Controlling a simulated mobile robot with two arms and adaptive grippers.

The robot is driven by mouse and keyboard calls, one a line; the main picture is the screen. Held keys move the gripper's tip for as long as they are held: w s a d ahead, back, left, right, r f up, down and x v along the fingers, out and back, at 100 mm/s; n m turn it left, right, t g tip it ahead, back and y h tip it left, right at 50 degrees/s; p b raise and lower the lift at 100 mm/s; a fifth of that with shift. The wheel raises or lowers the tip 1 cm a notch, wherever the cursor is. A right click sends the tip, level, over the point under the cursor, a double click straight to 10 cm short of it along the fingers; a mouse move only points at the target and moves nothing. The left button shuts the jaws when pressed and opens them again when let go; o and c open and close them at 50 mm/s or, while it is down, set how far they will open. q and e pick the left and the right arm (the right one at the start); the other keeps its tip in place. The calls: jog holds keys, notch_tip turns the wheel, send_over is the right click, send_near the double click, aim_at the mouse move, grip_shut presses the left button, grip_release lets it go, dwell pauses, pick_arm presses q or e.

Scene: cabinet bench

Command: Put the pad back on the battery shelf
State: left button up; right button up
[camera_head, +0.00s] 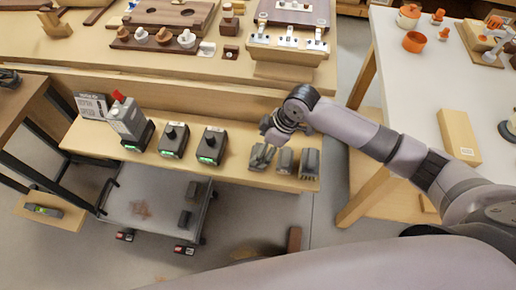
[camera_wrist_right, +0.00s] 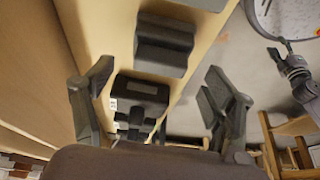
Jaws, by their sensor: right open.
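Several dark grey blocks that look like pads stand at the right end of the long wooden battery shelf (camera_head: 232,168). Two are clear in the head view, a middle pad (camera_head: 285,160) and an end pad (camera_head: 309,163). My right gripper (camera_head: 263,154) is low over the shelf, left of these two; its fingers blend with the grey shapes there. In the right wrist view the right gripper (camera_wrist_right: 158,100) is open, with a dark labelled object (camera_wrist_right: 140,93) between and beyond its fingers. A dark grey block (camera_wrist_right: 164,45) lies just past it. Contact cannot be told. My left gripper is not seen.
Two chargers with green lights, a near one (camera_head: 209,146) and a middle one (camera_head: 174,140), stand left of the pads. A taller unit with a red top (camera_head: 126,118) stands farther left. A grey cart (camera_head: 150,205) is below. A white table (camera_head: 430,85) is at right.

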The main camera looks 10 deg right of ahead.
jog(key=v, duration=0.9)
jog(key=s+a+f+m+t, duration=0.1)
jog(key=s+a+f+m, duration=0.3)
jog(key=s, duration=0.4)
jog(key=s+d+f+m+h, duration=0.2)
jog(key=s+d+m+h, duration=0.2)
jog(key=s+d+m, duration=0.6)
jog(key=s+f+n+p, duration=0.2)
jog(key=s+f+n, duration=0.15)
jog(key=f, duration=2.25)
jog(key=s+d+f+g+p, duration=0.1)
jog(key=s+d+f, duration=0.2)
jog(key=s+f, duration=1)
jog(key=s, duration=0.4)
jog(key=shift+f+g+p, duration=0.3)
jog(key=shift+g+p, duration=0.05)
jog(key=shift+g, duration=0.05)
